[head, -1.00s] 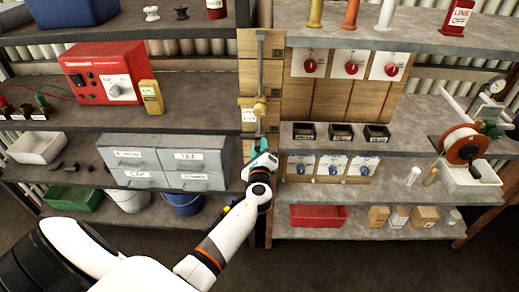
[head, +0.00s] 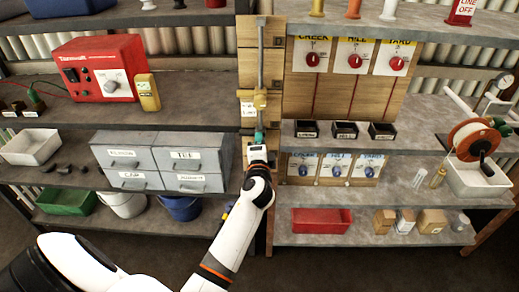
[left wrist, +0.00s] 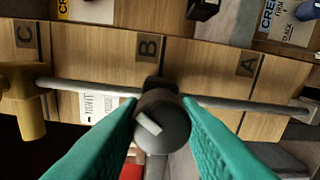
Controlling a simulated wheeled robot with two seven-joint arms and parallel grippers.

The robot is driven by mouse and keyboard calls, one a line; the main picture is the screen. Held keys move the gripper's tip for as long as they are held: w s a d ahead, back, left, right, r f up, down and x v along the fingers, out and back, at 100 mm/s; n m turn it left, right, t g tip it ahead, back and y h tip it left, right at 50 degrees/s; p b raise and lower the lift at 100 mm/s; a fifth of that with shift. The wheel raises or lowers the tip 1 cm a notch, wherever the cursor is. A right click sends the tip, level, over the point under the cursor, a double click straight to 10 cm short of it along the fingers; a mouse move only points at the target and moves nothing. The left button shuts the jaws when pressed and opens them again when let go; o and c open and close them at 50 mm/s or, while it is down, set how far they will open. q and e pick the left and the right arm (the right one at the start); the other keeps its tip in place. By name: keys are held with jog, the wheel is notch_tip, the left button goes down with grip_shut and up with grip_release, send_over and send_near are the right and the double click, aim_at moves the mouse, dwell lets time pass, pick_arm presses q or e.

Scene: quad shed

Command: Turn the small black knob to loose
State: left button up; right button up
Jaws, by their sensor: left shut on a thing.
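The small black knob (left wrist: 165,118) is a round dark cap with a pale pointer mark, set on a metal rod (left wrist: 240,103) beside the letter B in the left wrist view. In the head view my left gripper (head: 258,140) is at the lower part of the wooden post (head: 246,65) and hides the knob. My right gripper is in neither view.
A yellow block (head: 260,98) sits on the rod above my gripper, near a white card (head: 247,112). Grey drawers (head: 160,160) stand to the left. Black trays (head: 341,131) and a board with red knobs (head: 355,60) are to the right.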

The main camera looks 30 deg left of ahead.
pick_arm(q)
jog(key=n+b, duration=0.1)
jog(key=n, duration=0.2)
jog(key=shift+f+n, duration=0.1)
jog(key=shift+n, duration=0.2)
jog(key=shift+n+h+b, duration=0.3)
jog(key=shift+n+b, duration=0.35)
jog(key=shift+n, duration=1.05)
jog(key=o, duration=1)
